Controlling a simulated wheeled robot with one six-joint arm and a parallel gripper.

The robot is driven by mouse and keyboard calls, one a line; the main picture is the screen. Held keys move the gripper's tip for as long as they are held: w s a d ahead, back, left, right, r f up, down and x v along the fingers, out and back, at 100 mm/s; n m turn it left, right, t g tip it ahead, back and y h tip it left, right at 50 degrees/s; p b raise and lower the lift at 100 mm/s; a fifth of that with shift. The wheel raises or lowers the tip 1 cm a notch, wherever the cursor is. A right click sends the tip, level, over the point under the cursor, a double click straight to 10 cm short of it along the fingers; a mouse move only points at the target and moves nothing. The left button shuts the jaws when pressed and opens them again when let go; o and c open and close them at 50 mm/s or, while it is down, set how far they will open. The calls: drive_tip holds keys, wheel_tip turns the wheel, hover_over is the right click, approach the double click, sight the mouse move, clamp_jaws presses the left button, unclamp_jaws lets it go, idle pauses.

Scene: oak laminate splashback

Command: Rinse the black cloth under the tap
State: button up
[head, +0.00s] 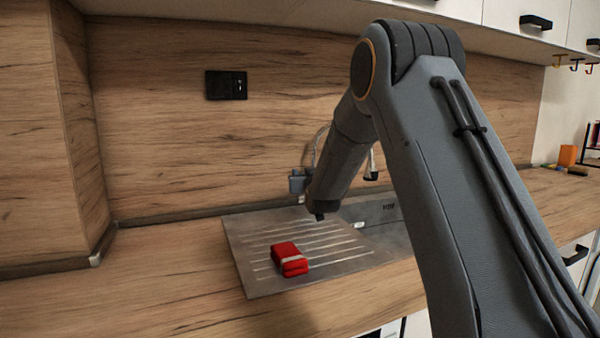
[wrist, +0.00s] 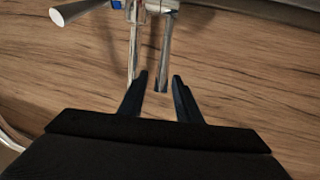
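No black cloth can be made out in either view. The chrome tap (wrist: 168,40) stands ahead of my gripper (wrist: 161,76) in the wrist view, with a lever at upper left. My gripper's two dark fingers are apart, with no cloth seen between them. The tap's lower end lies behind the gap between the fingertips; I cannot tell how far away it is. In the head view my arm hides most of the tap; a small chrome part (head: 371,172) shows right of my forearm. The gripper fingers cannot be made out there.
A red folded bundle with a pale band (head: 290,259) lies on the ribbed metal drainboard (head: 243,255). The sink area (head: 385,212) to its right is partly hidden by my arm. Wooden worktop (head: 170,285) at left is clear. Cabinets hang above.

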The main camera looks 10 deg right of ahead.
drive_tip(key=shift+w, duration=2.05)
drive_tip(key=shift+c, duration=0.5)
clamp_jaws()
